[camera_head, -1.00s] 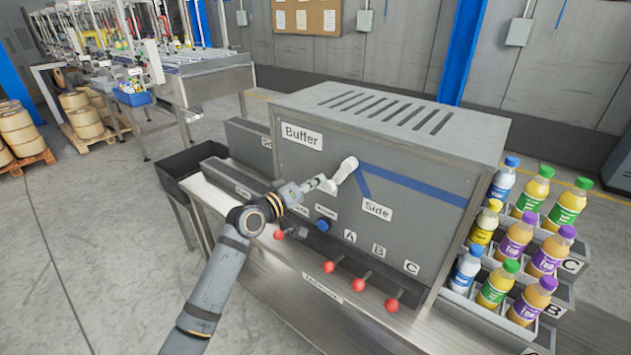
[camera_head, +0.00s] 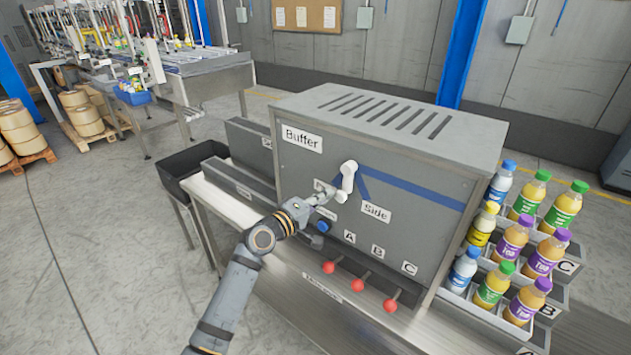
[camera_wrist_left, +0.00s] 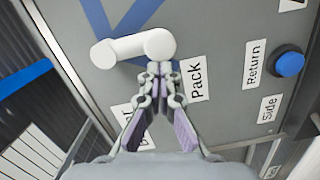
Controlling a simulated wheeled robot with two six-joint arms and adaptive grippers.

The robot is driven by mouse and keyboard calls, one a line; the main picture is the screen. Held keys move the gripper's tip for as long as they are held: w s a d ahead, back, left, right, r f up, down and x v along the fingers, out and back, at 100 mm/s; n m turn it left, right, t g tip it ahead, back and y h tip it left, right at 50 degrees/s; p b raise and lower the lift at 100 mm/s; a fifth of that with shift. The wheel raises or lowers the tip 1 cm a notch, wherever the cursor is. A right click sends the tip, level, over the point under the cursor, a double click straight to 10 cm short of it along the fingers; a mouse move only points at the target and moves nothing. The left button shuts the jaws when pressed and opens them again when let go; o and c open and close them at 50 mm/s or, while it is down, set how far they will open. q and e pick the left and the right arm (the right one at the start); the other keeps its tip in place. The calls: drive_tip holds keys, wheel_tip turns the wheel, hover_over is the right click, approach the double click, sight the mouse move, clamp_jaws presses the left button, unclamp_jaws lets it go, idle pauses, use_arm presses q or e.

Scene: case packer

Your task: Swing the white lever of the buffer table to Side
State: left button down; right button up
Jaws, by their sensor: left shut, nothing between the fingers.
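The white lever (camera_head: 347,179) is on the front of the grey buffer box (camera_head: 300,178). In the head view it hangs nearly straight down, slightly left, from its upper end. The "Side" label (camera_head: 376,212) is right of and below it, with a blue stripe running toward that label. My left gripper (camera_head: 331,190) is at the lever's lower end, on its left side. In the left wrist view its closed fingertips (camera_wrist_left: 160,69) are right by one end of the lever (camera_wrist_left: 135,47), seemingly touching, with nothing gripped. The "Pack" label (camera_wrist_left: 196,79) is beside the fingers. My right gripper is not in view.
A blue button (camera_head: 323,226) is just below my left gripper. Red-knobbed levers (camera_head: 361,285) stick out below the A, B and C labels. Bottles (camera_head: 515,240) stand in racks at the right. A black bin (camera_head: 190,165) is at the left.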

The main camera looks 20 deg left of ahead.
sight(343, 199)
use_arm(q)
drive_tip(key=shift+s+d+f+n+p, duration=0.15)
drive_tip(key=shift+d+n+p, duration=0.35)
drive_tip(key=shift+n, duration=0.5)
drive_tip(key=shift+s+d+n+p, duration=0.35)
drive_tip(key=shift+d+n, duration=0.35)
drive_tip(key=shift+n, duration=0.3)
drive_tip(key=shift+s+d+f+n+p, duration=0.15)
drive_tip(key=shift+d+n+p, duration=0.35)
drive_tip(key=shift+n, duration=0.5)
drive_tip(key=shift+d, duration=0.1)
